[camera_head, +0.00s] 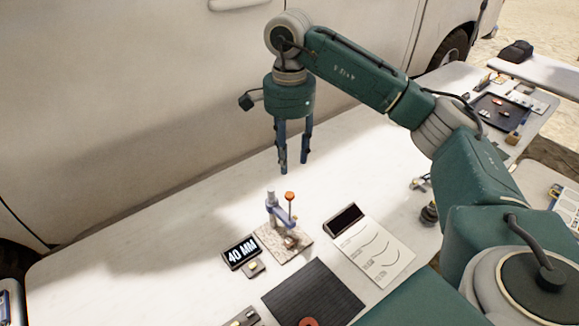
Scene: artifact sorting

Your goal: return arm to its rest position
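My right arm comes in from the right. Its gripper (295,165) points down above the back part of the white table (130,255). Its two blue fingers are spread apart with nothing between them. It hangs clear of a small stand (272,212) with a blue arm and an orange knob, which rises from a speckled square base. My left gripper does not show.
A "40 MM" display (240,252), a sheet with curved lines (376,250) and a dark ribbed mat (312,293) lie around the stand. A reddish piece (309,321) sits at the mat's near edge. A white vehicle (130,110) stands behind the table.

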